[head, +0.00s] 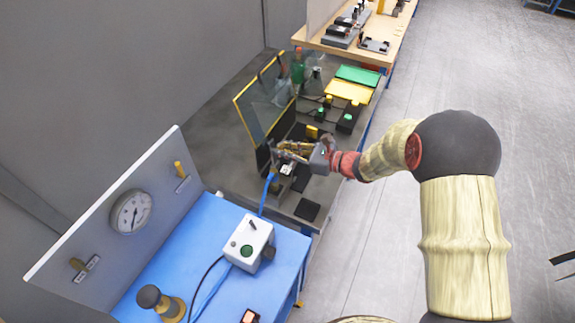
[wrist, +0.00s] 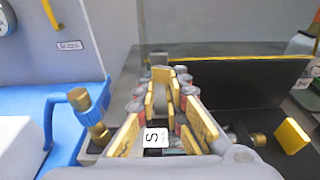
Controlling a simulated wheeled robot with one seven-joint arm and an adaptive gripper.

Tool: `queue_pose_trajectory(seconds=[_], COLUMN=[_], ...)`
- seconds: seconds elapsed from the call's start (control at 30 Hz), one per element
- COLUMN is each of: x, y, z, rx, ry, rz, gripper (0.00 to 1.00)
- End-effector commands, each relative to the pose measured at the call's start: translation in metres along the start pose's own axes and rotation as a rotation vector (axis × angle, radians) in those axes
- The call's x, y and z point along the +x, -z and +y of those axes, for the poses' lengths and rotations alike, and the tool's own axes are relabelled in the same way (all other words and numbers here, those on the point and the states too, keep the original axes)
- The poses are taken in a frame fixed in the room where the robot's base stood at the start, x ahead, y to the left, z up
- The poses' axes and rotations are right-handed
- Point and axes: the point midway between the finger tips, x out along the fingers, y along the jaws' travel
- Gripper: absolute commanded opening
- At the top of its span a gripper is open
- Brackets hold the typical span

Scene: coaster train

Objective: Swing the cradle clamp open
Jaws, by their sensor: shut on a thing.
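My gripper (head: 285,152) is over the dark bench fixture in the head view, reaching in from the right. In the wrist view its yellow-padded fingers (wrist: 167,86) are closed in on a small grey piece (wrist: 176,92), which looks like part of the cradle clamp. The fingers hide most of the clamp, so I cannot tell how far it is swung. A white label marked S (wrist: 154,137) shows between the fingers. A brass fitting (wrist: 85,106) with a blue hose is at the left, and a yellow block (wrist: 292,136) is at the right.
A clear guard panel with a yellow frame (head: 248,112) stands behind the fixture. A blue bench (head: 290,248) with a white control box (head: 249,243) and a gauge panel (head: 100,235) is nearer. Green (head: 358,75) and yellow trays (head: 348,92) lie farther back.

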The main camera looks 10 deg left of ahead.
Motion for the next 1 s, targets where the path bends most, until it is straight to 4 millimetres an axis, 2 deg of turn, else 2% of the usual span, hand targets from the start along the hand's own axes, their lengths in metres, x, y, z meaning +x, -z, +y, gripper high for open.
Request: queue_pose_trajectory(seconds=[0.27, 1.0], x=[-0.003, -0.036], y=[0.000, 0.000], z=[0.000, -0.001], rx=[0.000, 0.000], ry=[0.000, 0.001], rz=[0.000, 0.000], gripper=[0.00, 0.00])
